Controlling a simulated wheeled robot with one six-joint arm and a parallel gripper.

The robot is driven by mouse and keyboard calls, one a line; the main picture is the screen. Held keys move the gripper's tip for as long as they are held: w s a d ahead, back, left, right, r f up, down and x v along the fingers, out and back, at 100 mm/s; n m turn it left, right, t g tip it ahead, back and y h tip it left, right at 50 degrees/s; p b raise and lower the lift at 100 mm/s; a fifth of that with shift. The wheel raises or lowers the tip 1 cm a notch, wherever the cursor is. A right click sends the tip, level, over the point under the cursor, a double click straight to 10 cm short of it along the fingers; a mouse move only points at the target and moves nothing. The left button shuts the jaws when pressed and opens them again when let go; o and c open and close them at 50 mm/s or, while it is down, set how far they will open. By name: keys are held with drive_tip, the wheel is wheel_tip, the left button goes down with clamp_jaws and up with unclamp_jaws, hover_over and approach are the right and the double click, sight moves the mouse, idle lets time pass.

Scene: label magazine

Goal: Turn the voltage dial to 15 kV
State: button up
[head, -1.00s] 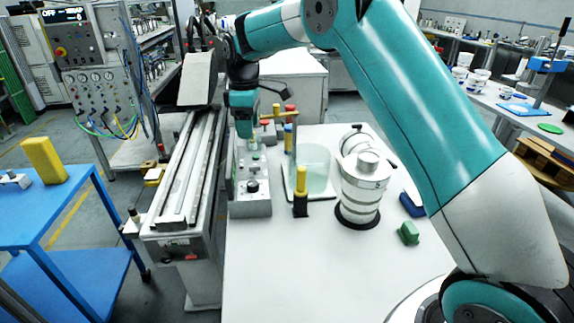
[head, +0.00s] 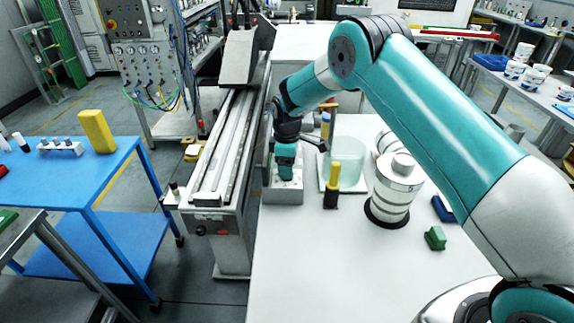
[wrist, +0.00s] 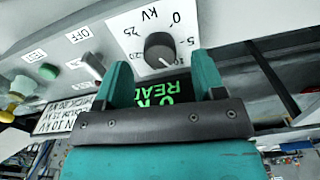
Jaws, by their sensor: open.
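The voltage dial (wrist: 160,52) is a round black knob on a white scale plate marked kV, with 0, 5, 20 and 25 legible, in the wrist view. I cannot tell which mark its pointer is at. My gripper (wrist: 163,72) is open, its two teal fingers on either side of the dial's lower part and apart from it in the picture. In the head view my gripper (head: 286,172) is over the near end of the grey control box (head: 283,196) and hides the dial there.
A green-lit display (wrist: 160,91) lies partly behind my fingers. A switch (wrist: 88,68) marked OFF and a green button (wrist: 47,71) are on the panel. A yellow-topped black post (head: 332,185) and a glass tank (head: 350,162) stand right of the box; a long rail (head: 228,145) runs left.

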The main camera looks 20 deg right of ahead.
drive_tip(key=shift+f, duration=1.15)
drive_tip(key=c, duration=0.9)
drive_tip(key=shift+f+m+b, duration=0.3)
drive_tip(key=shift+m+b, duration=0.4)
drive_tip(key=shift+b, duration=0.1)
drive_tip(key=m+b, duration=0.2)
drive_tip(key=m, duration=0.1)
drive_tip(key=shift+r, duration=0.25)
drive_tip(key=o, duration=0.9)
drive_tip(key=shift+r, duration=0.1)
